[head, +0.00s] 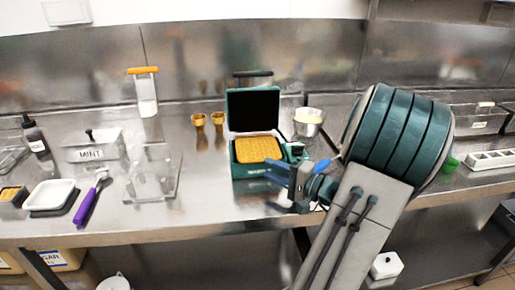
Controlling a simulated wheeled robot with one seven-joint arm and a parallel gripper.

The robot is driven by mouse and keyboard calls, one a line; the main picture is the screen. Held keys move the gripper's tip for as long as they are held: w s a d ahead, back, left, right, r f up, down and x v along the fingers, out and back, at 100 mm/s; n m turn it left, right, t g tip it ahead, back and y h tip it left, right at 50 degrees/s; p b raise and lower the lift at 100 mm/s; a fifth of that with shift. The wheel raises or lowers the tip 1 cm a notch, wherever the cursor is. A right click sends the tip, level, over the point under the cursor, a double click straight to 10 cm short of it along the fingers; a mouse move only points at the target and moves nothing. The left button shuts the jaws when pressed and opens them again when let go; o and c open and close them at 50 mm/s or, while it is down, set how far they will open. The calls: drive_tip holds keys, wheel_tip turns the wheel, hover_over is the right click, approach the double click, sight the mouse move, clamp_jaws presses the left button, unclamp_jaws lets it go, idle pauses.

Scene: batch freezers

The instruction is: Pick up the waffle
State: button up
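The waffle (257,149) is golden and square, with a grid pattern. It lies flat in the lower half of a dark green waffle maker (247,184), whose lid stands open behind it. My gripper (274,172) has blue fingers and is just in front of the waffle maker, at its right front corner. Its fingertips point left and overlap the front of the waffle maker in the head view. The waffle is not between the fingers. The finger gap is too small and too hidden to judge.
A metal bowl (308,122) of pale batter stands right of the waffle maker, close to my arm. Two brass cups (198,121) stand behind left. A clear acrylic stand (153,184), a purple-handled scoop (88,205) and a MINT container (91,153) are at left.

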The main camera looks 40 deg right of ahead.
sight(252, 162)
drive_tip(key=shift+p+x, duration=0.45)
drive_tip(key=shift+x, duration=2.5)
clamp_jaws()
